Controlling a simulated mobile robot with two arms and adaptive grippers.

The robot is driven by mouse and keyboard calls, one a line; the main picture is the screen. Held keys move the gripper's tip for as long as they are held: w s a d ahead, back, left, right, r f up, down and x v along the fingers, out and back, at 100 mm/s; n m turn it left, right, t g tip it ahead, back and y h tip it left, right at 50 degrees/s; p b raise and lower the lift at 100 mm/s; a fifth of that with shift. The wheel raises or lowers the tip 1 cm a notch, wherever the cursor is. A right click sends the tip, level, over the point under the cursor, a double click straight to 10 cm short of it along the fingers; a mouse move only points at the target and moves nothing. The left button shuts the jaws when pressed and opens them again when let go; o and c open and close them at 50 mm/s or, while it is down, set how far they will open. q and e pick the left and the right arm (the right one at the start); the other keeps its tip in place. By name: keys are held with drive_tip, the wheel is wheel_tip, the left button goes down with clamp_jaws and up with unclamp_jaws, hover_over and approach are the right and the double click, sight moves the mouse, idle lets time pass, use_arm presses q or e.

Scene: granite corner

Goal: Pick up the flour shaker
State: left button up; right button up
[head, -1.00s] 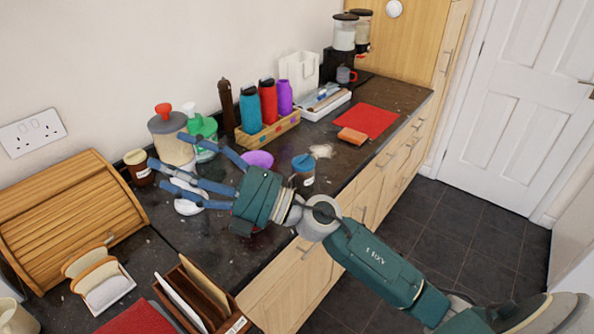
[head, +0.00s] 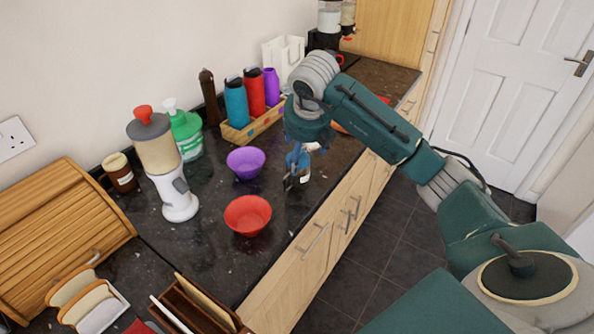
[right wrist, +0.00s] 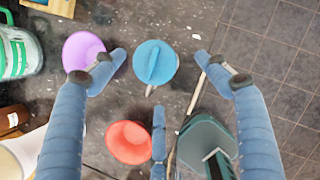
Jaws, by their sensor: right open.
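The flour shaker appears to be the small jar with a blue lid (head: 298,160) near the counter's front edge. In the head view, my right gripper (head: 299,172) points down over it and partly hides it. In the right wrist view, the round blue lid (right wrist: 155,62) is seen from above, between the spread fingers of my right gripper (right wrist: 160,75). The fingers are open and do not visibly touch the lid. My left gripper is not in view.
A purple bowl (head: 246,162) and a red bowl (head: 247,214) stand left of the shaker. Bottles in a wooden tray (head: 250,128) stand behind. The counter drops off to the floor at front right.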

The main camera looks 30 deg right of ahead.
drive_tip(key=shift+x, duration=0.85)
drive_tip(key=shift+w+f+p, duration=0.2)
drive_tip(key=shift+f+p, duration=0.05)
drive_tip(key=shift+p, duration=0.25)
drive_tip(key=p+x, duration=0.1)
drive_tip(key=x, duration=0.2)
drive_tip(key=shift+w+a+f+p, duration=0.1)
drive_tip(key=shift+w+f+p, duration=0.05)
drive_tip(key=shift+f+p, duration=0.2)
drive_tip(key=shift+w+f, duration=0.2)
drive_tip(key=shift+f, duration=0.2)
drive_tip(key=c, duration=1.2)
